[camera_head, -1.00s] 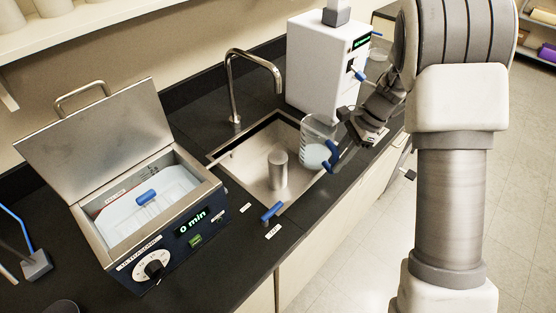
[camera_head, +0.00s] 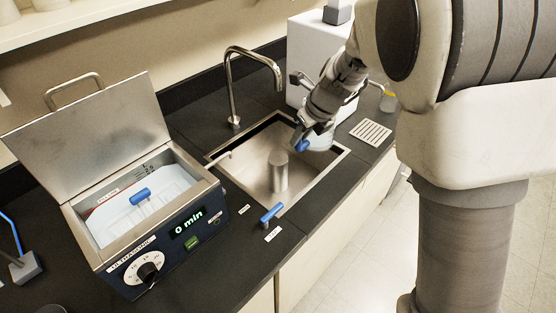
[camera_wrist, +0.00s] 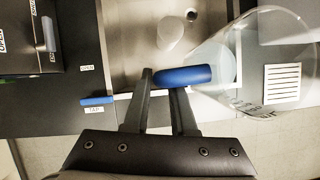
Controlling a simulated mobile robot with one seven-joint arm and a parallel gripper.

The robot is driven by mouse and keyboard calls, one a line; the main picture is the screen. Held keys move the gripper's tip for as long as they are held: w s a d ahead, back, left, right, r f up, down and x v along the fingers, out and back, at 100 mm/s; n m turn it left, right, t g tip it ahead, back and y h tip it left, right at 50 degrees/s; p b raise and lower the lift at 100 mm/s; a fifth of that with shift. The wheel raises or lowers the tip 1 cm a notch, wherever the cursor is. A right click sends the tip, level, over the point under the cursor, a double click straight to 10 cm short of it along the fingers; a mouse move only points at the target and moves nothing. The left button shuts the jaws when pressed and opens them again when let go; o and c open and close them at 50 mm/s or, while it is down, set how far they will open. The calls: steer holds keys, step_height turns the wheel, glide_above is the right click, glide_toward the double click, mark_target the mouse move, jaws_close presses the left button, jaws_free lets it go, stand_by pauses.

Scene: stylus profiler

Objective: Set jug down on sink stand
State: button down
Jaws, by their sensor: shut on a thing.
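The jug (camera_head: 320,143) is clear, with pale contents and a blue handle (camera_head: 301,146). My gripper (camera_head: 310,128) is shut on the handle and holds the jug over the right part of the sink (camera_head: 308,178). The gripper hides part of the jug in the head view. In the wrist view the jug (camera_wrist: 262,62) reaches right from the handle (camera_wrist: 185,76), between my fingers (camera_wrist: 163,82). The sink stand (camera_head: 278,174), a short metal cylinder, rises from the basin left of the jug. Its round top (camera_wrist: 171,31) is bare in the wrist view, apart from the jug.
A curved faucet (camera_head: 232,90) stands behind the sink. A blue tap lever (camera_head: 271,212) is at the sink's front left. An open ultrasonic bath (camera_head: 150,225) is on the left. A white machine (camera_head: 312,62) stands behind my arm. A slotted white pad (camera_head: 371,132) lies on the right.

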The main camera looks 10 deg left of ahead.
steer(key=shift+a+r, duration=0.1)
steer(key=shift+a, duration=0.2)
steer(key=w+a+f, duration=0.1)
steer(key=a+f, duration=1)
steer(key=shift+w+a, duration=0.2)
steer(key=shift+w, duration=0.2)
steer(key=c, duration=0.7)
jaws_free()
steer(key=shift+c, duration=0.2)
